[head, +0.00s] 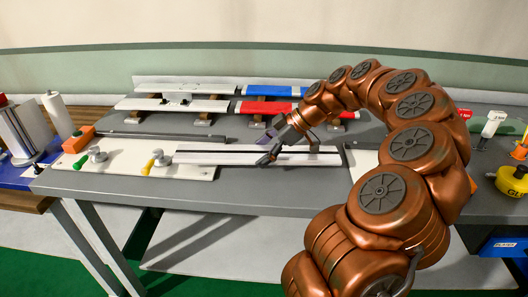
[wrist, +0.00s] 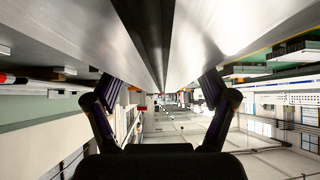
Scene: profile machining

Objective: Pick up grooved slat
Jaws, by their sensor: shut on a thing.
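The grooved slat (head: 215,157) is a long, pale bar with a dark groove along its length. In the head view it lies left to right near the front of the grey workbench, with its right part partly covered by my gripper. It fills the upper wrist view (wrist: 110,30), its dark groove running down the middle. My gripper (head: 273,156) is at the slat, right of its middle. In the wrist view its two dark fingers (wrist: 158,84) stand on either side of the slat, shut on it. Whether the slat is clear of the bench cannot be told.
A white plate (head: 120,168) with green- and yellow-handled clamps is left of the slat. Behind are racked profiles, including a blue one (head: 285,90) and a red one (head: 265,107). The grey workbench (head: 250,190) is bare along its front edge. Bottles stand at the right.

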